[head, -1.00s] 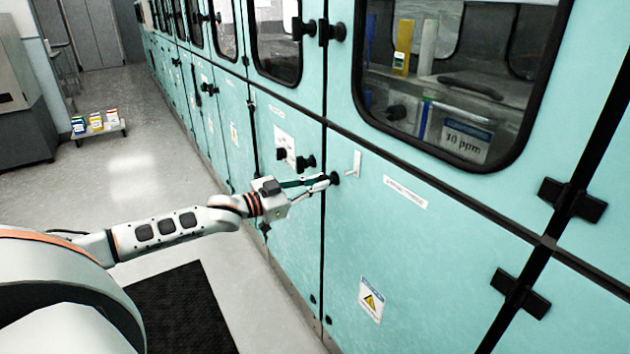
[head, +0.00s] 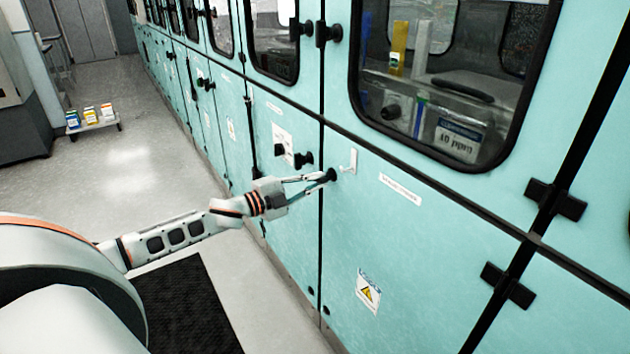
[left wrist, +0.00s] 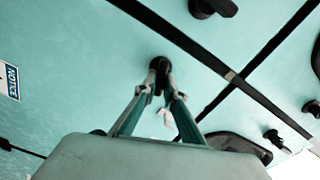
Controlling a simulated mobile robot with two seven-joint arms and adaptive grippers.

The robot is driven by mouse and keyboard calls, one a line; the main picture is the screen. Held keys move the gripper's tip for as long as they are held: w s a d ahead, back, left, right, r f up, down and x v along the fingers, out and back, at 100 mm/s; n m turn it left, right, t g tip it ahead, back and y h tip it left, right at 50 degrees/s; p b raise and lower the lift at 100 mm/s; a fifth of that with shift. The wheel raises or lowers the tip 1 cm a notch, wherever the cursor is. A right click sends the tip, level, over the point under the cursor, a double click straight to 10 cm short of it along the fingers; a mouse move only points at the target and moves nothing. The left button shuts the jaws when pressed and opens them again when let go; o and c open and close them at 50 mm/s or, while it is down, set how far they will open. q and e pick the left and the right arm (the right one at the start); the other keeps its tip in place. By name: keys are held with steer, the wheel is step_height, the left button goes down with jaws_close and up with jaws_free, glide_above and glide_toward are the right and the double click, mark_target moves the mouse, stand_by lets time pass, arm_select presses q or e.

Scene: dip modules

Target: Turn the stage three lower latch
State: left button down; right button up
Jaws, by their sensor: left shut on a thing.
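The lower latch is a small black knob (head: 331,174) at the left edge of a teal lower door, just below the horizontal black seam. In the left wrist view the black latch (left wrist: 159,66) stands between my fingertips. My left gripper (head: 326,177) reaches it from the left and is shut on it, with the fingers on either side; it also shows in the left wrist view (left wrist: 160,84). The fingertips hide part of the latch, and its exact angle is hard to tell. My right gripper is not in view.
Black hinges (head: 507,286) line the door's right edge, and a windowed upper door (head: 440,90) is above. A warning label (head: 368,292) is lower on the door.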

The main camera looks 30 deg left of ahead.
arm_select(q)
steer(key=shift+d+f+m, duration=0.1)
steer(key=shift+f+m, duration=0.05)
steer(key=shift+m, duration=1.75)
steer(key=c, duration=2.1)
jaws_free()
steer(key=shift+c, duration=0.2)
steer(key=v, duration=1.2)
steer(key=shift+f, duration=0.1)
